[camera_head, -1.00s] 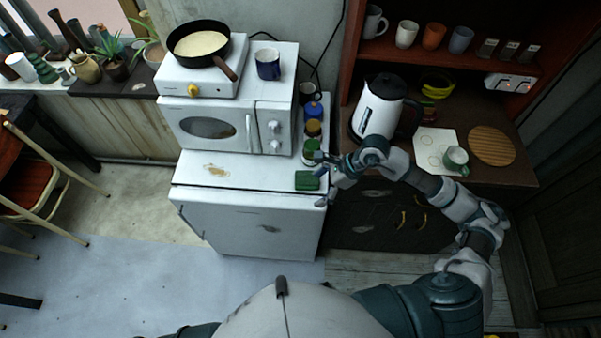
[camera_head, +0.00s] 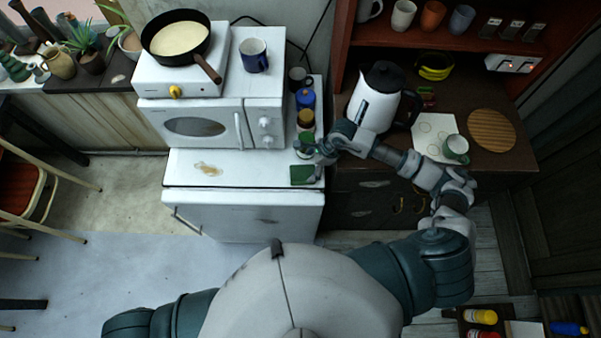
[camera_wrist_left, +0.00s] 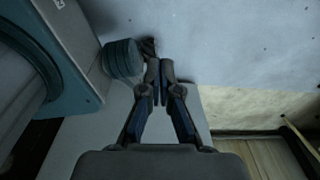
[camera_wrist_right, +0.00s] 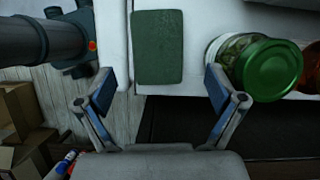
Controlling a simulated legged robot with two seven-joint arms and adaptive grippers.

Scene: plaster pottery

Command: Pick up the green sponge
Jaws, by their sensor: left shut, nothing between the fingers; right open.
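The green sponge (camera_head: 305,174) lies flat on the right front corner of the white fridge top (camera_head: 240,176). In the right wrist view the sponge (camera_wrist_right: 157,47) is a dark green block ahead of my right fingers. My right gripper (camera_head: 312,154) is open and empty, close to the sponge at its far right side in the head view. In the right wrist view its fingertips (camera_wrist_right: 160,88) are spread wider than the sponge, which lies beyond them. My left gripper (camera_wrist_left: 158,85) is shut and empty in its wrist view, low over the floor; it is hidden in the head view.
A glass jar with a green lid (camera_wrist_right: 270,68) stands right beside the sponge in the right wrist view. The microwave (camera_head: 215,122) stands behind. A kettle (camera_head: 380,98) and green cup (camera_head: 455,149) stand on the right counter.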

